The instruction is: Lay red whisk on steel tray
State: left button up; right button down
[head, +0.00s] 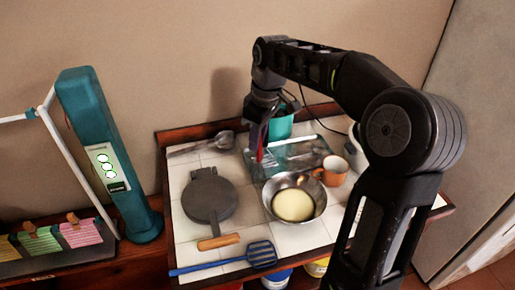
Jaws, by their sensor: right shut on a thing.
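My right gripper (262,125) points down above the tiled table, at the left end of a shiny tray. It is shut on the red whisk (261,151), which shows only as a thin red strip under the fingers. The rest of the whisk is hidden or too small to make out. The steel tray (305,152) lies behind the bowl and looks grey-green and reflective. I cannot tell whether the whisk touches the tray. My left gripper is not in view.
A metal bowl (312,187) with pale yellow contents stands in front of the tray. An orange mug (331,171) is at its right, and a teal container (281,126) behind. A round grey iron (209,197), blue slotted spatula (222,262) and grey utensil (205,145) lie around the left side.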

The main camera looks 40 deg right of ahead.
notch_tip(320, 180, up, 5)
jog(key=shift+r+b, duration=0.1)
jog(key=shift+b, duration=0.2)
notch_tip(320, 180, up, 3)
jog(key=shift+p, duration=1.05)
jog(key=shift+r+p, duration=0.3)
jog(key=shift+f, duration=0.1)
